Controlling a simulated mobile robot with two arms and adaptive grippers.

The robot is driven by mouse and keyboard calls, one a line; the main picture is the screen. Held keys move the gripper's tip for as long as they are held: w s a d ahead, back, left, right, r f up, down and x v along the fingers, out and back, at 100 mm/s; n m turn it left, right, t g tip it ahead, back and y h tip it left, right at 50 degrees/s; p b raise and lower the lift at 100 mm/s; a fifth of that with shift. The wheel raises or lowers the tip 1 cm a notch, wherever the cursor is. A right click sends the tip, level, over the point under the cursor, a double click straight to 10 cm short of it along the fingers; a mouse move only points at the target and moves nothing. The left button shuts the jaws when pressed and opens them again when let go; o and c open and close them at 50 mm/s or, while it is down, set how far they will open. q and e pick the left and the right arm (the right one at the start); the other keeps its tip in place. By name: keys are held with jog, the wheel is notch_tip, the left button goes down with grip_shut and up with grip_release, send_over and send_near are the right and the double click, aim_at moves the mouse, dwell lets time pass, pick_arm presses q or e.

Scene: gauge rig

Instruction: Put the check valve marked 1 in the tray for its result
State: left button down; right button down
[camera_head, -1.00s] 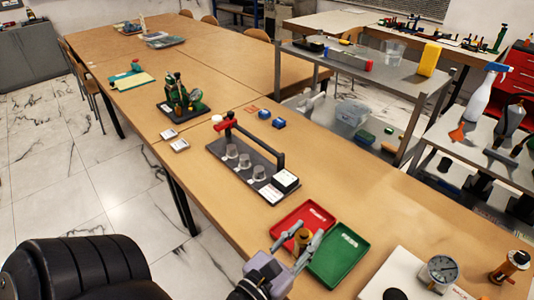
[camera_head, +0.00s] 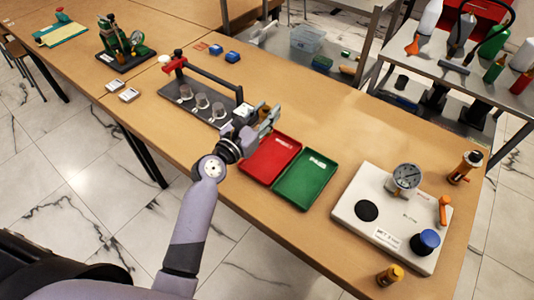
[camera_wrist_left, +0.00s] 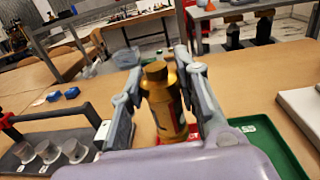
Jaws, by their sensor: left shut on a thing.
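My left gripper (camera_head: 268,124) is shut on a brass check valve (camera_wrist_left: 163,105), which stands upright between the fingers in the left wrist view. Any number on the valve cannot be read; in the head view the valve is mostly hidden by the gripper. The gripper is above the table, at the far left end of the red tray (camera_head: 258,167). The green tray (camera_head: 311,181) lies right beside the red one and also shows in the left wrist view (camera_wrist_left: 285,158). Both trays look empty, with white labels. My right gripper is not in view.
A dark rack (camera_head: 190,107) with clear cups and a red-handled bar stands left of the gripper. A white test base (camera_head: 350,205) with a gauge (camera_head: 405,178) is at the right. Brass-coloured fittings stand at the front (camera_head: 390,275) and far right (camera_head: 465,167).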

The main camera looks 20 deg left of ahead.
pick_arm(q)
notch_tip(320, 180, down, 15)
jog(key=b, duration=0.9)
jog(key=shift+f, duration=0.15)
jog(key=c, duration=1.2)
grip_release()
